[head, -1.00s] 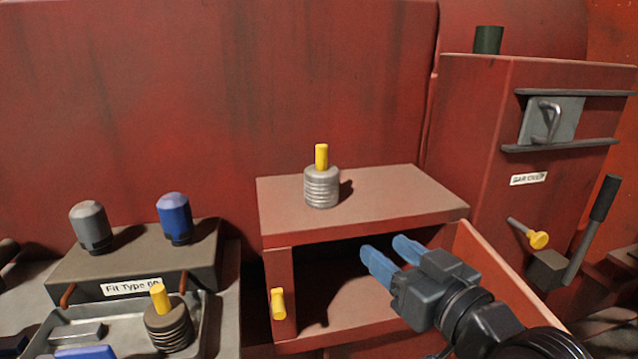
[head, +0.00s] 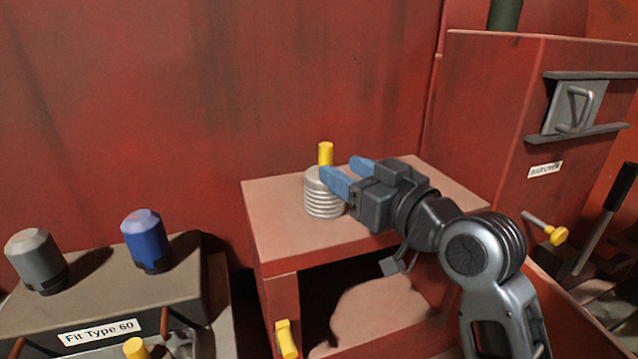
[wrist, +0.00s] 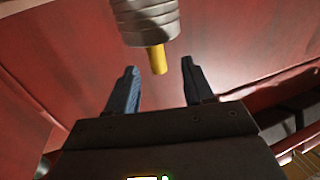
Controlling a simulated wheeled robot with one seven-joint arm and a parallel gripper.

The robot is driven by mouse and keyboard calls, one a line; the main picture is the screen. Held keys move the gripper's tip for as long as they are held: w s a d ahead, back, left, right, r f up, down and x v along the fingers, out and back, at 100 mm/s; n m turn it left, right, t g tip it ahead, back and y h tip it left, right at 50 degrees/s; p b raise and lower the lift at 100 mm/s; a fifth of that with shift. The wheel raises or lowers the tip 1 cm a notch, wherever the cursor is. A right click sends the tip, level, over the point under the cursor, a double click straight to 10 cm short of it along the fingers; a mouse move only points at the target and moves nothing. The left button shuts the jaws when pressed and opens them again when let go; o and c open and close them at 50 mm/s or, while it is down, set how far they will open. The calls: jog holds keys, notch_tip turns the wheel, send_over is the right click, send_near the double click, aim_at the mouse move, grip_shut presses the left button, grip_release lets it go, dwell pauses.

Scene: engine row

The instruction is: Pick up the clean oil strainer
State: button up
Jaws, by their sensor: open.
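The clean strainer is a light grey ribbed cylinder (head: 323,197) with a yellow stem (head: 325,153) on top. It stands upright on top of the red box (head: 270,222). My gripper (head: 348,171) is open, its two blue fingers pointing left toward the strainer's yellow stem, at about the stem's height in the head view. In the wrist view, the yellow stem (wrist: 158,60) lies ahead, between the lines of the open fingers (wrist: 158,82), and the grey ribbed body (wrist: 147,20) is beyond. I cannot tell whether a finger touches the stem.
Another yellow stem (head: 136,347) shows at the bottom left. A grey cap (head: 37,260) and a blue cap (head: 146,240) stand on the "Fit Type 60" block (head: 180,295). The red box is open below its top. A tall red cabinet (head: 490,110) stands at right.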

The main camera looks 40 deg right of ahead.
aim_at(330, 153)
jog(key=w, duration=0.2)
jog(key=w+r+p, duration=0.1)
jog(key=w, duration=0.1)
jog(key=w+d, duration=0.1)
jog(key=w, duration=0.1)
jog(key=shift+r+p, duration=0.15)
jog(key=shift+p, duration=0.15)
jog(key=shift+w, duration=0.25)
grip_shut()
